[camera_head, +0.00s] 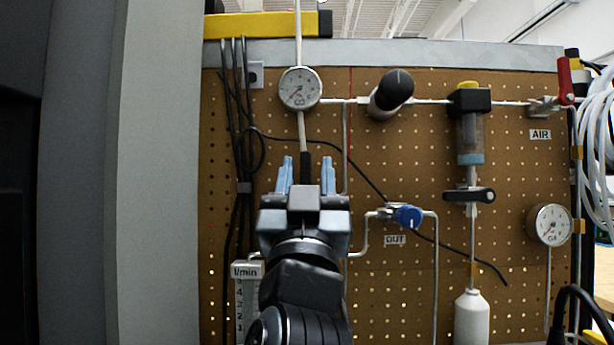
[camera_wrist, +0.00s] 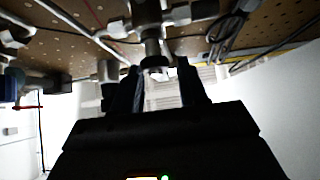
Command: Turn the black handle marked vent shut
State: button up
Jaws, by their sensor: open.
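My gripper (camera_head: 295,170) is raised in front of the pegboard, left of centre, with its two pale blue fingers apart and nothing seen between them. A dark upright piece (camera_head: 307,164) on the pipe below the upper gauge shows just beyond the fingers; my gripper hides its lower part. In the wrist view a metal pipe fitting (camera_wrist: 152,45) lies beyond the gap between the dark fingers (camera_wrist: 163,85); contact cannot be told. Another black handle (camera_head: 470,195) lies level across the pipe above a white bottle, well right of my gripper. I can read no vent label, so which handle bears it is unclear.
A round gauge (camera_head: 300,88) is above my gripper. A blue knob (camera_head: 408,216) marked OUT is to the right, and a flow meter (camera_head: 247,290) is lower left. A red lever (camera_head: 565,80) marked AIR is far right. Black cables (camera_head: 240,130) hang at left.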

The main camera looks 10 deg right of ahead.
jog(key=shift+s, duration=0.1)
jog(key=shift+s+a+f, duration=0.1)
jog(key=shift+s+f, duration=0.05)
jog(key=shift+f, duration=0.1)
jog(key=s+a, duration=0.2)
jog(key=s, duration=1)
jog(key=shift+a+f, duration=0.15)
jog(key=shift+a, duration=0.05)
dwell(0.5)
jog(key=shift+s, duration=0.1)
dwell(0.4)
